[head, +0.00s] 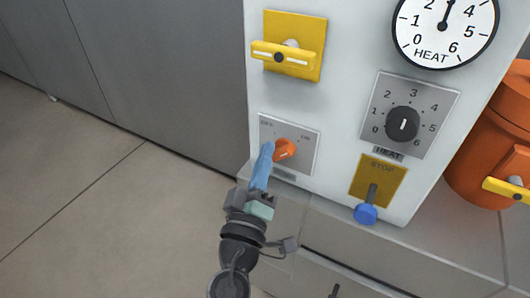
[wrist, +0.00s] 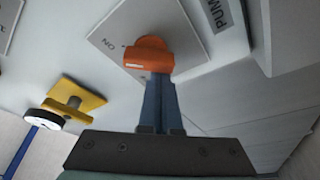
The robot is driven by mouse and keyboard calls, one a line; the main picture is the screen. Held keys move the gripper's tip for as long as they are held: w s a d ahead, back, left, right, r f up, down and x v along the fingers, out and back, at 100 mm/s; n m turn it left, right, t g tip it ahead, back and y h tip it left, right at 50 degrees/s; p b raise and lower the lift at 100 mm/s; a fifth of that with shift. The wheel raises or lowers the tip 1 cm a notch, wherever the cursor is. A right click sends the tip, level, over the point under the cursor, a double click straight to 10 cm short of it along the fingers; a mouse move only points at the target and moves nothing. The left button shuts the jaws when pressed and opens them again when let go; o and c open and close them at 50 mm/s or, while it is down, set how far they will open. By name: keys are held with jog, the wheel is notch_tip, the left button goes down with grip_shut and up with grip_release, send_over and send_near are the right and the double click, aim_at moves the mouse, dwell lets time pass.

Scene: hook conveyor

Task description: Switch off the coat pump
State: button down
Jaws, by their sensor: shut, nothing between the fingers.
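The orange pump knob (head: 285,149) sits on a grey plate (head: 303,138) low on the white panel, with small labels at the plate's upper corners. In the wrist view the knob (wrist: 149,54) has a white mark on its left side, "ON" printed to its left, and a "PUM..." label (wrist: 218,12) beyond. I cannot tell for sure which label the knob points to. My gripper (head: 267,150) is shut and empty. Its blue fingers (wrist: 158,95) are together, with tips at the knob's left edge in the head view; they look touching or nearly so.
Above the knob is a yellow handle (head: 283,56) on a yellow plate. To the right are the black HEAT dial (head: 402,124), a HEAT gauge (head: 445,30) and a blue-tipped STOP lever (head: 366,213). An orange vessel (head: 490,150) stands at far right. The floor at left is clear.

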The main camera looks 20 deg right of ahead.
jog(key=shift+n+p, duration=0.85)
jog(key=shift+n, duration=0.05)
jog(key=n+y+p, duration=0.1)
jog(key=n+p, duration=0.1)
jog(key=p, duration=0.1)
jog(key=shift+s+n, duration=0.1)
jog(key=shift+n, duration=0.2)
jog(key=n+g+p, duration=0.1)
jog(key=n+p, duration=0.2)
jog(key=p, duration=0.2)
jog(key=s+f+n+g+y+p, duration=0.1)
jog(key=n+p, duration=0.3)
jog(key=p, duration=0.1)
jog(key=d+f+n+g+p, duration=0.1)
jog(key=n+p, duration=0.3)
jog(key=p, duration=0.2)
jog(key=shift+s+d+g+y, duration=0.1)
jog(key=shift+s+g+y, duration=0.1)
jog(key=shift+g+y, duration=0.2)
notch_tip(320, 180, down, 4)
jog(key=w+a+b, duration=0.2)
jog(key=b, duration=0.2)
jog(key=r+p+v, duration=0.1)
jog(key=v, duration=0.9)
jog(key=shift+r, duration=0.25)
